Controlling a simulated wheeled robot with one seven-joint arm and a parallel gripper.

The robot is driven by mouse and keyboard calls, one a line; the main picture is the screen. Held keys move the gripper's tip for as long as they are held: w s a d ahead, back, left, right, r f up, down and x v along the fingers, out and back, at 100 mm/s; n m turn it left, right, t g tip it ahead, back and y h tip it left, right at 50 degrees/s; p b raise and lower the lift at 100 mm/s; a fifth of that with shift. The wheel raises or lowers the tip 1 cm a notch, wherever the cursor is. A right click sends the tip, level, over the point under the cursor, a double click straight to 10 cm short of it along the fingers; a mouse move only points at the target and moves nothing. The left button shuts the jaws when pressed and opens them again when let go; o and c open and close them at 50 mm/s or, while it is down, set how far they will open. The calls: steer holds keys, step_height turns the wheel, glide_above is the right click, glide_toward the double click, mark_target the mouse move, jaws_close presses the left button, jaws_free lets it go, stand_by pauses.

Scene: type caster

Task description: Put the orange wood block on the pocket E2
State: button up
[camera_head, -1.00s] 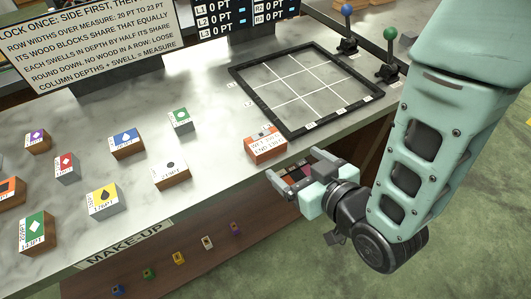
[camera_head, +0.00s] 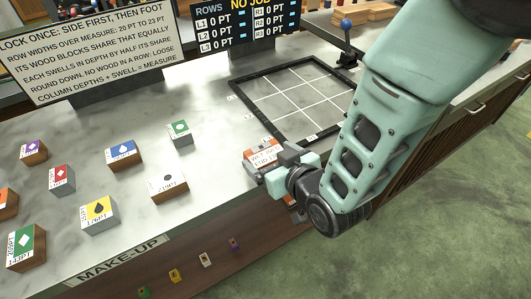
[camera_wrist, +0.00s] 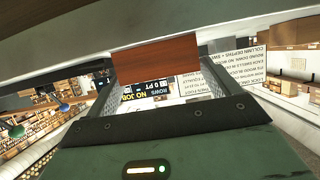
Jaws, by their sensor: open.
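An orange wood block (camera_head: 263,151) with a white printed label stands on the marble counter near its front edge, just in front of the black-framed grid. My gripper (camera_head: 279,164) is low at its right side, with the jaws open. In the wrist view an orange-brown wood face (camera_wrist: 156,61) shows between the open fingers; I cannot tell whether they touch it. The grid's black frame (camera_head: 254,113) surrounds empty pale pockets divided by white lines. Its edge labels are too small to read, so I cannot pick out pocket E2. My arm hides the grid's right side.
Several symbol-marked blocks stand at the left, including yellow (camera_head: 98,213), blue (camera_head: 122,154) and white (camera_head: 167,187). Another orange-faced block (camera_head: 6,203) is cut off at the left edge. A blue-knobbed lever (camera_head: 346,27) stands behind the grid; signs (camera_head: 92,50) stand at the back.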

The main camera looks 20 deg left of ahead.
steer(key=shift+x, duration=1.35)
steer(key=c, duration=0.9)
steer(key=shift+r, duration=0.1)
